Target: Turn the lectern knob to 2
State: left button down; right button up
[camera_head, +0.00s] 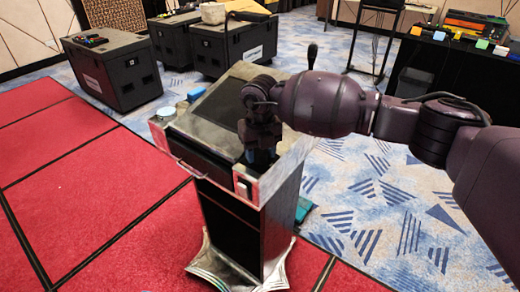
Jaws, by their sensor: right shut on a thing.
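The lectern (232,235) stands in the middle of the view, with a sloped top and a dark panel. My right arm comes in from the right, and my right gripper (262,155) points down at the lectern's near right part. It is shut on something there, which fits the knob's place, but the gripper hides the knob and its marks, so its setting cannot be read. A small white piece (243,187) sits on the lectern's front right corner. My left gripper is not in view.
A blue-topped round item (195,93) rests at the lectern's left edge. Black cases (112,75) stand behind on the patterned carpet. A black table (455,70) with coloured items is at the back right. Red flooring (90,190) lies clear at the left.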

jog(key=m, duration=0.3)
jog(key=shift+r+p, duration=0.1)
jog(key=shift+p, duration=0.2)
jog(key=shift+m, duration=0.5)
jog(key=o, duration=0.9)
jog(key=shift+n, duration=0.3)
